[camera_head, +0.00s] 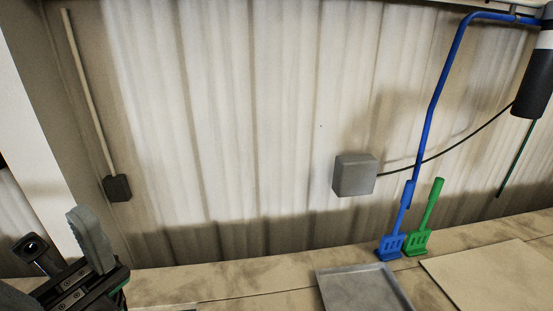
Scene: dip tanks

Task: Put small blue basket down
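No small blue basket is visible in the head view. My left gripper (48,258) is at the lower left corner, partly cut off by the picture edge. Its grey fingers stand wide apart, and I see nothing between them. My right gripper is out of view.
A shallow grey metal tray (362,290) lies on the tan counter (240,283) at the bottom. A flat tan board (492,277) lies at the right. The counter left of the tray looks mostly clear.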

